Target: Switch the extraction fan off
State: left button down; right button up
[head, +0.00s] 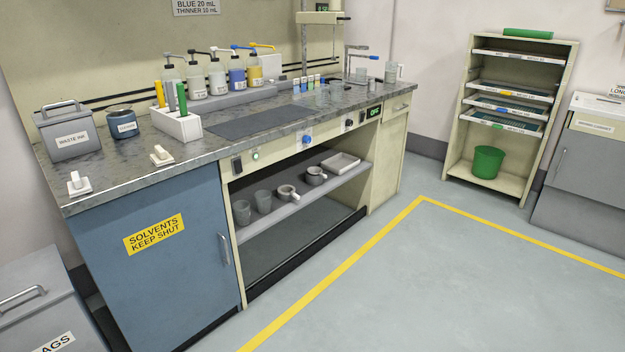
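The bench (199,152) has a cream front panel with several controls. At its left end are a dark rocker switch (236,165) and a small green-lit button or lamp (255,155). Further right are a blue knob (307,139), a black knob (349,122) and a dark display (374,113) with green characters that seem to read OFF. No label naming the extraction fan is readable, so I cannot tell which control is the fan's or its state. Neither of my grippers is in view.
A waste ink bin (72,130), pump bottles (217,77) and a pen holder (177,123) stand on the bench. A blue solvents cabinet (165,270) is below left. A rack (450,120) stands at the back right. The floor (430,280) in front is clear, with yellow lines.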

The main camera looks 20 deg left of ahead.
aim_at(238, 167)
jog(key=z, duration=0.65)
jog(key=i, duration=2.2)
jog(key=u, duration=1.15)
jog(key=i, duration=1.15)
jog(key=u, duration=1.15)
